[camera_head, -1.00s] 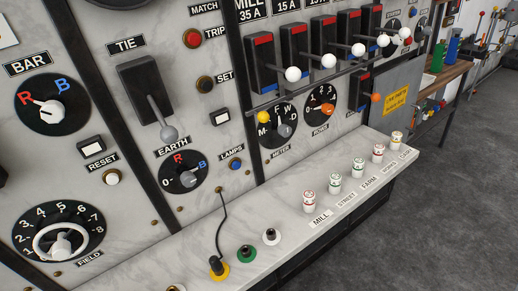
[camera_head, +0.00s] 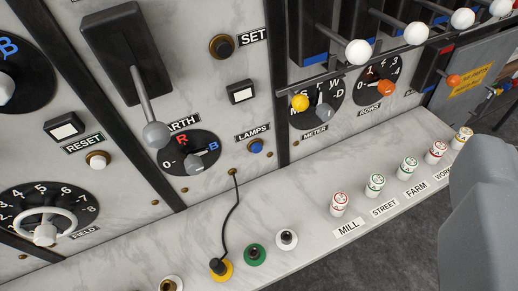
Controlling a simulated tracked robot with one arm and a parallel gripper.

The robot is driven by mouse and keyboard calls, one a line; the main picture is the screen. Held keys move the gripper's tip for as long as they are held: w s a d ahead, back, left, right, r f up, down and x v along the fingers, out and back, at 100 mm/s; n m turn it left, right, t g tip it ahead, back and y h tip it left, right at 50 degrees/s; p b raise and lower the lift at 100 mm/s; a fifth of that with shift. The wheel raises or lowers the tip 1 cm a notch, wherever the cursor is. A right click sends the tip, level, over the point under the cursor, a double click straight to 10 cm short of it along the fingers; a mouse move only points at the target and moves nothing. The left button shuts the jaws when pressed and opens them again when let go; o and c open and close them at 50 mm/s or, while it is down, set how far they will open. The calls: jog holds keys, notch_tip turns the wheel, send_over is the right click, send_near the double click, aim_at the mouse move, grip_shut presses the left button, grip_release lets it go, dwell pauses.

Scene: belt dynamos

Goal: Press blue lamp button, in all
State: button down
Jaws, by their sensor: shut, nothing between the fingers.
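The blue lamp button (camera_head: 256,146) is a small round blue push button in a dark ring on the marble panel, just below the LAMPS label (camera_head: 252,132). It stands clear, with nothing touching it. Whether it is pressed in cannot be told. A large grey rounded part (camera_head: 485,210), which looks like part of my own arm, fills the right edge. No gripper fingers show in this view.
The EARTH lever (camera_head: 153,115) with a grey ball juts out up-left of the button. A yellow knob (camera_head: 300,102) and white lever balls (camera_head: 358,51) stick out to the right. A black cord (camera_head: 235,210) hangs below to a yellow socket (camera_head: 221,269) on the ledge.

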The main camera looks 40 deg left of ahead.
aim_at(257, 148)
jog(key=w+a+f+n+y, duration=0.1)
jog(key=w+a+f, duration=0.3)
jog(key=w+f, duration=0.3)
jog(key=w+a+f+n, duration=0.2)
jog(key=w+a+f, duration=0.3)
jog(key=f, duration=0.4)
jog(key=w+a+f+n, duration=0.2)
jog(key=a+f, duration=0.2)
jog(key=f, duration=0.8)
jog(key=w+a+f+n+g+y+b, duration=0.1)
jog(key=w+a+f+n, duration=0.1)
jog(key=f, duration=1)
jog(key=shift+w+a, duration=0.75)
jog(key=shift+a, duration=0.3)
jog(key=w+a, duration=0.5)
jog(key=a, duration=0.1)
jog(key=shift+w+a, duration=0.25)
jog(key=shift+a, duration=0.15)
jog(key=shift+w+a, duration=0.1)
jog(key=shift+a, duration=0.05)
